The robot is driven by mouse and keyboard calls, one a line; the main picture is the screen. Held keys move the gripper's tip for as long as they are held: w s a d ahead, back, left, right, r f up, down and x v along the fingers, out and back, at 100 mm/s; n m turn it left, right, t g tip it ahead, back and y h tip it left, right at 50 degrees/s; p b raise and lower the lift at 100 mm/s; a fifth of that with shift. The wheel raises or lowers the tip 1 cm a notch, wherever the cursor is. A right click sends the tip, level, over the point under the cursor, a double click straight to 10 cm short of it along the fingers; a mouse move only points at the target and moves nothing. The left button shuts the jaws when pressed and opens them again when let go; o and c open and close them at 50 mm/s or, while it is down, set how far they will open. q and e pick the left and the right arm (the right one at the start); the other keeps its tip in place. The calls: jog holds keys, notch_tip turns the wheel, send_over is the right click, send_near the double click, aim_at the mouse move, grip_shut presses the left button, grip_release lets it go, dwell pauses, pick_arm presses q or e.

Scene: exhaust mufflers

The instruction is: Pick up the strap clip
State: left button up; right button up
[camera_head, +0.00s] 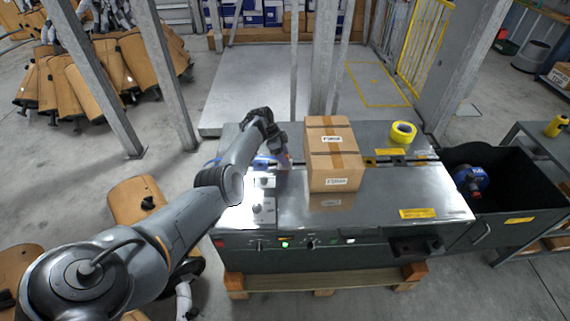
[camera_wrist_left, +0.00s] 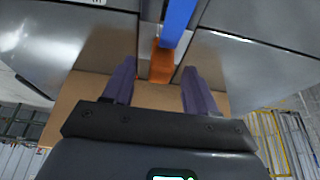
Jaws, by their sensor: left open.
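My left gripper (camera_head: 282,153) is at the left side of the cardboard box (camera_head: 333,153) on the steel machine top. In the left wrist view my left gripper (camera_wrist_left: 158,70) is open, its two purple-grey fingers apart. Between and beyond the fingers is a small orange piece (camera_wrist_left: 162,62) at the end of a blue strap (camera_wrist_left: 178,20). I cannot tell for sure whether this piece is the strap clip. Nothing is visibly gripped. In the head view the arm and hand hide the spot in front of the fingers. My right gripper is not in view.
The machine top (camera_head: 380,190) is clear to the right of the box. A yellow tape roll (camera_head: 403,132) lies at its back right. A black bin (camera_head: 515,195) with a blue reel (camera_head: 471,181) stands at the right. Steel posts (camera_head: 322,60) rise behind the machine.

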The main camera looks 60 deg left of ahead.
pick_arm(q)
jog(key=shift+b+x, duration=0.4)
jog(key=shift+x, duration=0.6)
jog(key=c, duration=1)
